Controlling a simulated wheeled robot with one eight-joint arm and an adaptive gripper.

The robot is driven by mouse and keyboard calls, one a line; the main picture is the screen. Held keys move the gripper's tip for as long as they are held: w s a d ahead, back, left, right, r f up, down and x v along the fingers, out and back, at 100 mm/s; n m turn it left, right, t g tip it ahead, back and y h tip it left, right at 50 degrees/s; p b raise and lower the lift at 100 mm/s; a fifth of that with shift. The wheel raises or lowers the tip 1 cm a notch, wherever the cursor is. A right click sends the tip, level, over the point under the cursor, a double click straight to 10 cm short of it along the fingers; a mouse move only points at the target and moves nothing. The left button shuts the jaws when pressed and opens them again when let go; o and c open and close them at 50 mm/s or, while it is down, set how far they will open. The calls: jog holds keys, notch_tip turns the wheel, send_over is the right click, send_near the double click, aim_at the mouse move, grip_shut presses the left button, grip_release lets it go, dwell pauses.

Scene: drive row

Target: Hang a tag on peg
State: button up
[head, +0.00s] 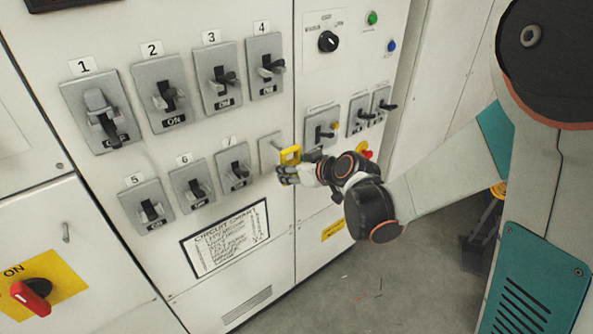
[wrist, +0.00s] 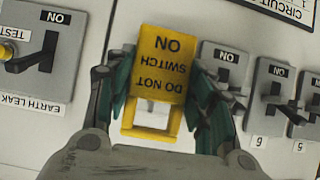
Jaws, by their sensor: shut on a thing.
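A yellow tag (wrist: 165,62) reading DO NOT SWITCH ON is between the two fingers of my gripper (wrist: 160,85) in the wrist view, where it appears upside down. An open yellow frame shows at the tag's lower end there. In the head view the tag (head: 290,154) is held by my gripper (head: 288,173) in front of the cabinet, beside a pale plate (head: 269,153) right of switch 7. A short peg-like piece (head: 66,232) sticks out of the lower left panel. I cannot tell whether the tag touches the cabinet.
Numbered lever switches, such as switch 7 (head: 233,167), stand out from the cabinet left of my gripper. More levers (head: 322,133) stand to its right. A red rotary handle (head: 30,297) sits at lower left. The floor (head: 375,295) in front is mostly clear.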

aim_at(272, 161)
jog(key=shift+w+a+f, duration=0.1)
jog(key=shift+w+a, duration=0.55)
jog(key=shift+w, duration=0.3)
jog(key=shift+w+a+f, duration=0.1)
jog(key=shift+w+a, duration=0.55)
jog(key=shift+w, duration=0.3)
jog(key=shift+b+x, duration=0.5)
jog(key=shift+x, duration=0.4)
jog(key=shift+f, duration=0.1)
jog(key=o, duration=1.1)
jog(key=shift+o, duration=0.2)
